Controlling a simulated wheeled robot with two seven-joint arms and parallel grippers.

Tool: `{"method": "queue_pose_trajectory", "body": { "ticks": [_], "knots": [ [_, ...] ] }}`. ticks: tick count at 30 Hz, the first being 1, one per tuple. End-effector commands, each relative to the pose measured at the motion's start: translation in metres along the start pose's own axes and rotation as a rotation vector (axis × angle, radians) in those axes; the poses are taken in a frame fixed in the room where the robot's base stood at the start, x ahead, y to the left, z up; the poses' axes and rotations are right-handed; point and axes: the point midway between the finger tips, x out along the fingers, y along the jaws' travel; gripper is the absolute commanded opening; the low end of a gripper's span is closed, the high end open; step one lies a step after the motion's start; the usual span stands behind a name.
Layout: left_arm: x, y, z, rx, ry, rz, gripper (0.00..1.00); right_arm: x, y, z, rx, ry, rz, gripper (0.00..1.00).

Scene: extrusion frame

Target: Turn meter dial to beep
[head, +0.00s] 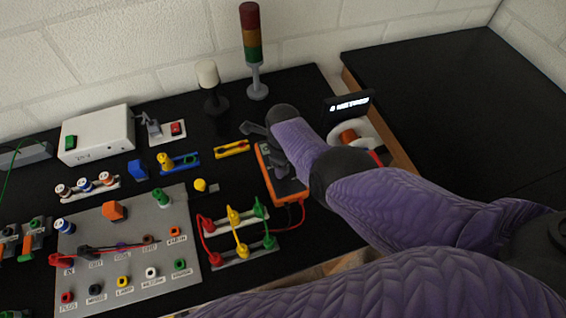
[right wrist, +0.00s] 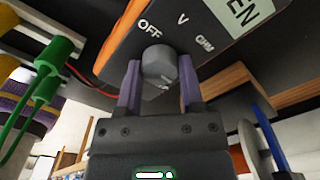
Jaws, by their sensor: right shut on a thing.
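The orange-edged meter (head: 284,186) lies on the black bench, partly hidden in the head view by my right gripper (head: 268,143) and purple arm. In the right wrist view the meter (right wrist: 118,50) fills the top, with labels "OFF", "V" and one that looks like an ohm sign around its grey round dial (right wrist: 158,62). My right gripper (right wrist: 158,82) has one finger on each side of the dial and is shut on it. The dial's pointer mark cannot be made out. My left gripper is in neither view.
A grey panel (head: 185,257) with jacks stands left. Behind are a signal tower (head: 252,50) and a white-topped post (head: 208,74). A small lit display (head: 349,106) stands right.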

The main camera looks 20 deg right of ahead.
Motion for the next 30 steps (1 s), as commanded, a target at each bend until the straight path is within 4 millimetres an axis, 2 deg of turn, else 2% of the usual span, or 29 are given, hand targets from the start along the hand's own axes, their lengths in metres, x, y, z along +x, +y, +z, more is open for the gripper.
{"method": "queue_pose_trajectory", "body": {
  "ticks": [15,30],
  "knots": [
    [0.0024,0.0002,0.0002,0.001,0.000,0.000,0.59,0.0002,0.0005,0.0002,0.375,0.000,0.000,0.00],
    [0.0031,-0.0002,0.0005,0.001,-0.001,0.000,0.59,-0.0001,0.0005,0.0001,0.481,0.001,0.000,0.00]
  ]
}}
